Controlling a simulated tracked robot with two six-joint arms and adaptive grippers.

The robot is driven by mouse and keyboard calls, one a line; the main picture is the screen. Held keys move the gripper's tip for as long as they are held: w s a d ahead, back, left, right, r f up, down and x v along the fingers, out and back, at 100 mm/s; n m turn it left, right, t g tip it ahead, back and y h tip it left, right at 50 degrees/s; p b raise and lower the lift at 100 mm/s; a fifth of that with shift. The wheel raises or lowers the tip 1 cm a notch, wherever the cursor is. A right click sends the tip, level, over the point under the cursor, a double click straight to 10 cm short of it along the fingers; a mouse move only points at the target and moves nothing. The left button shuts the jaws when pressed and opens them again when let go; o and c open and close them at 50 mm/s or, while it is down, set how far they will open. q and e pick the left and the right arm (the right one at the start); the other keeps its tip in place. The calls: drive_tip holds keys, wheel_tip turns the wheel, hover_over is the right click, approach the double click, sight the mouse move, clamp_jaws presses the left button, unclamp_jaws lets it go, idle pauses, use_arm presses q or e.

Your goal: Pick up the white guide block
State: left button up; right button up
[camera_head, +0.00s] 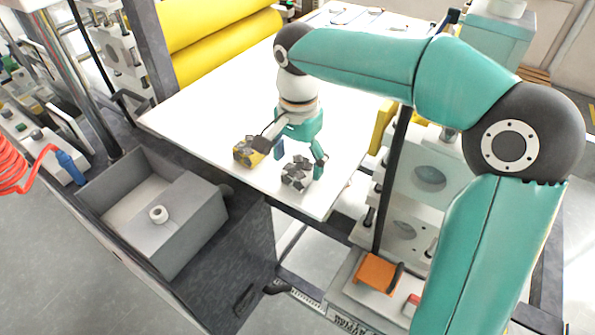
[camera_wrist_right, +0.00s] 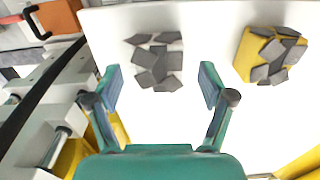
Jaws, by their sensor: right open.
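The white guide block (camera_head: 297,172) stands on the white table near its front corner. Dark grey patches cover it, and its white sides blend into the tabletop. In the right wrist view the white guide block (camera_wrist_right: 155,62) lies ahead of the fingers, roughly centred between them. My right gripper (camera_head: 299,158) is open and empty just above or behind the block. In the wrist view both fingers of the right gripper (camera_wrist_right: 160,82) are spread apart, with white surface between them. I cannot tell whether they touch the block. My left gripper is not in view.
A yellow block (camera_head: 242,157) with grey patches stands close by to the left; it also shows in the wrist view (camera_wrist_right: 243,58). Yellow rollers (camera_head: 225,30) lie at the back. A grey bin (camera_head: 195,240) is at the front left. Machine posts stand close on the right.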

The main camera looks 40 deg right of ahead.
wheel_tip(320, 180, down, 2)
drive_tip(key=shift+f, duration=0.1)
drive_tip(key=c, duration=1.3)
drive_tip(key=shift+r, duration=0.25)
